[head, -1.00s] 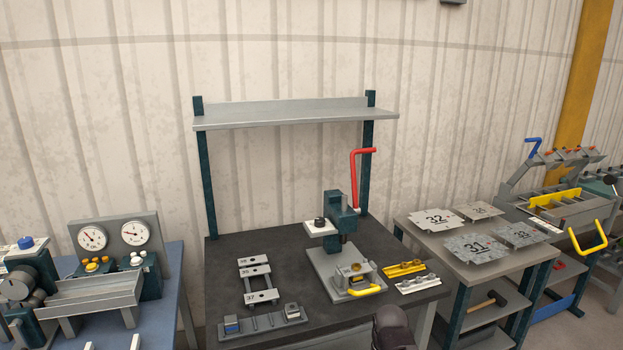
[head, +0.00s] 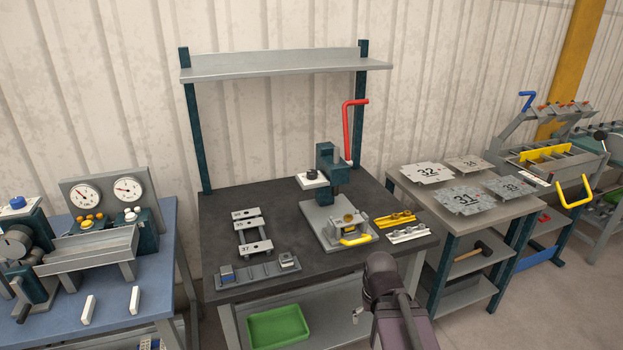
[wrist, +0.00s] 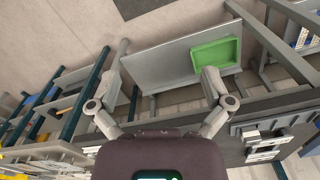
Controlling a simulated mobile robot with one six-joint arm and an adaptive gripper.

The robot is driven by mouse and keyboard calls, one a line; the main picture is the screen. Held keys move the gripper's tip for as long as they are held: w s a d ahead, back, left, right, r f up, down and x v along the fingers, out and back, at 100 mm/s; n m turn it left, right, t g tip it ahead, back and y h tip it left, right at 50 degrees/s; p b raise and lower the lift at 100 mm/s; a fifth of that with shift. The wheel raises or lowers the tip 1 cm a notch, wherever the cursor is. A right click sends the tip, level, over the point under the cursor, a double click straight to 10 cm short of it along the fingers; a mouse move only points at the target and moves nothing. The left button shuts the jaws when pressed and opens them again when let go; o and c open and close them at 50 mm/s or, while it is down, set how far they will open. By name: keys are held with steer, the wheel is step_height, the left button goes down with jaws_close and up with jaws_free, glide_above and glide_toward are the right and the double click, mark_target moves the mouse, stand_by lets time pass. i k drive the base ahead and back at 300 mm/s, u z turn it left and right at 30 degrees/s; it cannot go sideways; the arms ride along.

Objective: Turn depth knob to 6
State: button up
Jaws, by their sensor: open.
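The small bench press (head: 330,165) stands on the dark workbench, with a red lever rising at its right. A black round knob (head: 311,174) sits on a white plate at the left of the press head. It looks like the depth knob, but its marks are too small to read. My gripper (wrist: 166,62) is open and empty in the wrist view, its two fingers spread apart. It points down past the bench's edge, with a green tray below. In the head view my arm is in front of the bench, low and right of the press, well apart from the knob.
A yellow handle (head: 356,239) sticks out at the press base. Yellow and white blocks (head: 395,220) lie right of it, numbered strips (head: 250,230) left. A shelf (head: 285,66) spans above. A side table (head: 462,180) with numbered plates stands right. The bench's front middle is clear.

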mark_target(312, 174)
steer(key=k, duration=0.65)
steer(key=z, duration=0.45)
steer(key=i, duration=1.65)
steer(key=u, duration=0.5)
